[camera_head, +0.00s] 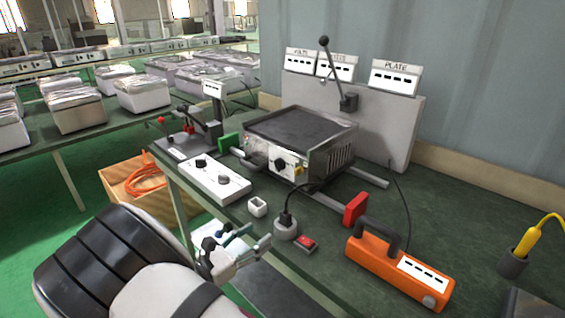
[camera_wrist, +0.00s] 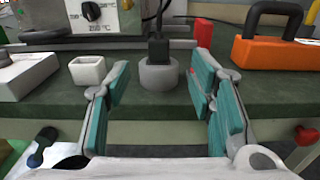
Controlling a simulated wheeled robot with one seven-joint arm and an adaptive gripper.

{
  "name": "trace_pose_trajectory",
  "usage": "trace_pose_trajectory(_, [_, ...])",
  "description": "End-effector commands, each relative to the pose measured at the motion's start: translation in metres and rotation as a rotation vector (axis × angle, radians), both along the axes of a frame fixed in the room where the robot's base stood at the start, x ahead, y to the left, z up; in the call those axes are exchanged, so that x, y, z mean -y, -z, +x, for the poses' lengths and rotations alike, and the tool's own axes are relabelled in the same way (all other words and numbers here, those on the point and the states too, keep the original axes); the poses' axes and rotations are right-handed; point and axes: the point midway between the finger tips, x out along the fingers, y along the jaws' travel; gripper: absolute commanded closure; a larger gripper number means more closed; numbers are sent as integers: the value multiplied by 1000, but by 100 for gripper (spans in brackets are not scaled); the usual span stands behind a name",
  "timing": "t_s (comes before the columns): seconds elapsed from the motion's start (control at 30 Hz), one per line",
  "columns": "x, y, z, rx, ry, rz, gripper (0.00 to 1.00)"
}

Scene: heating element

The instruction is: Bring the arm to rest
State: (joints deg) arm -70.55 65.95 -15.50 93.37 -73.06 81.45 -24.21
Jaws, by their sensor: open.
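My gripper (camera_head: 250,240) is at the front edge of the green bench, in front of the round grey socket (camera_head: 286,228) with a black plug (camera_head: 286,208) in it. In the wrist view my gripper (camera_wrist: 160,88) is open. Its teal-padded fingers stand wide apart with nothing between them. The socket (camera_wrist: 158,74) and plug (camera_wrist: 158,48) show beyond the fingertips, apart from them. The heating unit (camera_head: 300,142), a metal box with a dark flat top and a front dial, stands behind the socket.
A small white cup (camera_head: 257,207), a red switch (camera_head: 306,243) and an orange handled device (camera_head: 395,272) stand near the gripper. A white control box (camera_head: 219,181) is to the left. A grey board (camera_head: 385,125) with a lever stands behind. Bench surface at the right is partly free.

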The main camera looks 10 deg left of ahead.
Motion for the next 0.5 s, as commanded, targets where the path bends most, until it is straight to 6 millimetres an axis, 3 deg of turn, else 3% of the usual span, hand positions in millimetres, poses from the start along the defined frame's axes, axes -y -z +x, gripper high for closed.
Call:
trace_pose_trajectory(0.17, [35,-28,7,-10,117,110,51])
trace_pose_trajectory(0.33, [102,-73,5,-19,336,324,51])
trace_pose_trajectory(0.5, [164,-113,-12,-7,551,552,51])
